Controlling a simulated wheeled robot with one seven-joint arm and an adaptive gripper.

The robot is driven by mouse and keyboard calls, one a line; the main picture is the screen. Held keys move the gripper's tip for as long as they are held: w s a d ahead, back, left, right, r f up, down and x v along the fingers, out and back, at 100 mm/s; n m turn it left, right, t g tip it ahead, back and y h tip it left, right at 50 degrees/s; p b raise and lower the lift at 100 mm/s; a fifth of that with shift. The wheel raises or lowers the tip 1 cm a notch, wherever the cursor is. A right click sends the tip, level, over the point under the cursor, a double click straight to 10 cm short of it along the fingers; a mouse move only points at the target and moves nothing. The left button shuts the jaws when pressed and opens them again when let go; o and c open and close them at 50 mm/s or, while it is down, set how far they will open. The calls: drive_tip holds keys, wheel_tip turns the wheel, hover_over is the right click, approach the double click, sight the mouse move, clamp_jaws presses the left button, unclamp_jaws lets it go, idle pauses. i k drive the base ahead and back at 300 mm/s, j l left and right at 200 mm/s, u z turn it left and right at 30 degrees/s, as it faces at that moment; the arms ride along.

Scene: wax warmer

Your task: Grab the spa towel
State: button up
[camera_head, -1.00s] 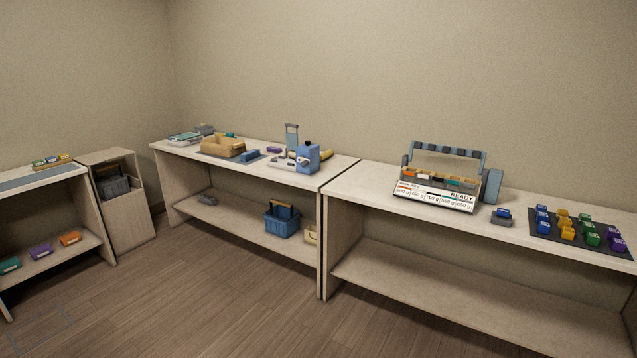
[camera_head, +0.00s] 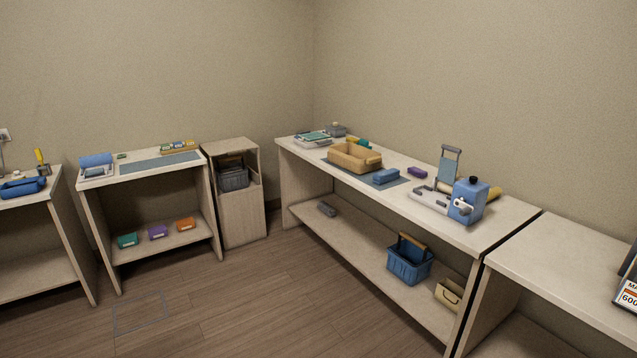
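No thing in the head view is plainly marked as the spa towel. A blue rounded bundle (camera_head: 97,161) that could be a folded or rolled towel lies on a light tray at the left end of the left bench. A small blue block (camera_head: 386,176) lies on the dark mat beside a tan bin on the right bench; I cannot tell if it is cloth. My gripper is not in view.
The right bench (camera_head: 510,211) carries a tan bin (camera_head: 354,157) and a blue machine (camera_head: 468,201). A blue basket (camera_head: 409,260) sits on its lower shelf. A cabinet (camera_head: 241,217) stands in the corner. The wooden floor (camera_head: 260,300) between is clear.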

sight(388, 177)
drive_tip(key=i+j+z, duration=0.2)
drive_tip(key=i, duration=0.2)
drive_tip(key=i+z, duration=0.15)
drive_tip(key=i, duration=0.25)
drive_tip(key=i+j+z, duration=0.35)
drive_tip(key=z, duration=0.25)
drive_tip(key=i+j+z, duration=0.2)
drive_tip(key=z, duration=0.15)
drive_tip(key=i+j+z, duration=0.1)
drive_tip(key=j, duration=0.25)
drive_tip(key=i+j+z, duration=0.1)
drive_tip(key=i+j, duration=0.15)
drive_tip(key=i+j+z, duration=0.15)
drive_tip(key=j, duration=0.25)
drive_tip(key=i+j+z, duration=0.1)
drive_tip(key=j, duration=0.3)
drive_tip(key=i+j+z, duration=0.1)
drive_tip(key=j, duration=0.25)
drive_tip(key=i+j+z, duration=0.1)
drive_tip(key=j, duration=0.3)
drive_tip(key=i+j, duration=0.1)
drive_tip(key=j, duration=0.25)
drive_tip(key=i+j, duration=0.15)
drive_tip(key=j, duration=0.25)
